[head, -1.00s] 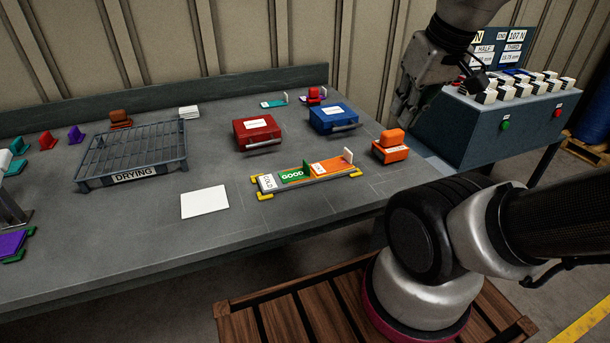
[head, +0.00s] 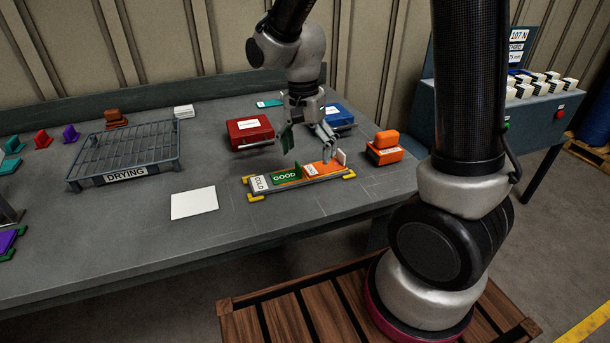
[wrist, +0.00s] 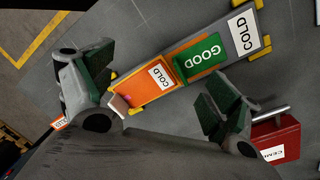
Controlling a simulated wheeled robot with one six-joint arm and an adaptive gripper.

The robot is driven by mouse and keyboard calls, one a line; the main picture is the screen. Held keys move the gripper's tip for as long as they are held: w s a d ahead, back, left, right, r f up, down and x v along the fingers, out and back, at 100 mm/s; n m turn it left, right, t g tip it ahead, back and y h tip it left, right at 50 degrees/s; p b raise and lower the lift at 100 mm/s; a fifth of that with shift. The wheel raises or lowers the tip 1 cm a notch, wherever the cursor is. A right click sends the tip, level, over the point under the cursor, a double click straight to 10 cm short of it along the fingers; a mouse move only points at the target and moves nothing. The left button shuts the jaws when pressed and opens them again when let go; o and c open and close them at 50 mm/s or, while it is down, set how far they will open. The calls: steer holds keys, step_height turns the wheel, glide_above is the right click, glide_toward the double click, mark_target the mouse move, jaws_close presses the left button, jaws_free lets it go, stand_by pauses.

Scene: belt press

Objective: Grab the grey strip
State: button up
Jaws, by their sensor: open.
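A long grey strip (head: 304,185) lies on the bench with yellow corner pieces at its ends. It carries a white COLD label, a green GOOD plate (head: 286,176) and an orange plate (head: 322,168) with an upright white tab. The strip also shows in the wrist view (wrist: 203,34), crossing the upper middle. My gripper (head: 307,142) is open and empty above the strip's right part, its two fingers spread wide. In the wrist view my gripper (wrist: 158,95) has one finger at left and one at right, apart from the strip.
A red case (head: 250,131) and a blue case (head: 338,118) stand behind the strip. An orange block (head: 384,149) is close on its right. A drying rack (head: 124,152) and a white sheet (head: 194,204) are to the left. Bench in front is clear.

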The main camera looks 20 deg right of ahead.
mark_target(299, 169)
steer(key=w+m, duration=0.2)
steer(key=m, duration=0.3)
steer(key=shift+w+a+r+t, duration=0.25)
steer(key=shift+w+a+t, duration=0.05)
steer(key=shift+w+t, duration=0.1)
steer(key=m, duration=0.3)
steer(key=shift+w+a, duration=0.1)
steer(key=shift+w, duration=0.1)
steer(key=shift+f, duration=0.25)
steer(key=f, duration=0.7)
steer(key=shift+s+a+f, duration=0.15)
steer(key=shift+s+a, duration=0.1)
steer(key=shift+s, duration=0.05)
steer(key=c, duration=1.3)
step_height(299, 169, up, 10)
steer(key=shift+r, duration=0.1)
